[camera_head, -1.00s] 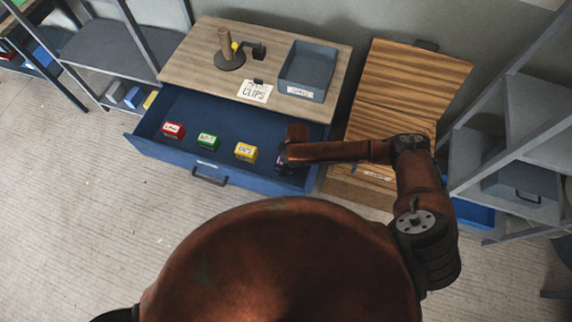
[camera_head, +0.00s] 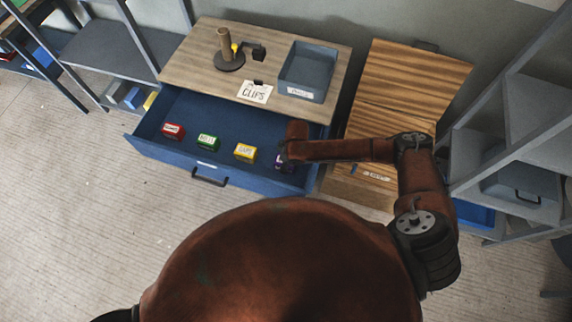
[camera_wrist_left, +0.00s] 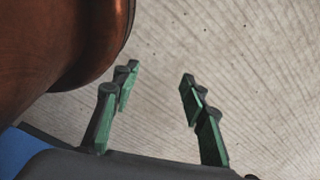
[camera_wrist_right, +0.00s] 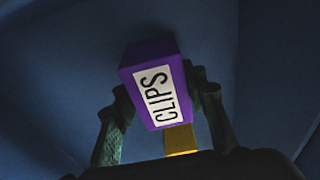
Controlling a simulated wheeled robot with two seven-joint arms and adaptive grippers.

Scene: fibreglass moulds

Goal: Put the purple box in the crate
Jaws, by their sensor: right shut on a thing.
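The purple box (camera_wrist_right: 150,62), with a white label reading CLIPS, is between the fingers of my right gripper (camera_wrist_right: 160,92) in the right wrist view. That gripper is shut on it. In the head view the purple box (camera_head: 283,163) shows small at the right end of the open blue drawer, partly hidden by my right arm. The blue-grey crate (camera_head: 309,66) stands on the wooden top of the drawer unit, with a white label on its front. My left gripper (camera_wrist_left: 156,98) is open and empty in the left wrist view, with bare floor beyond it.
The drawer (camera_head: 215,165) also holds a red box (camera_head: 173,131), a green box (camera_head: 208,142) and a yellow box (camera_head: 245,152). A CLIPS card (camera_head: 254,92) and a dark round stand (camera_head: 229,60) are on the top. Grey shelves (camera_head: 510,150) stand at the right.

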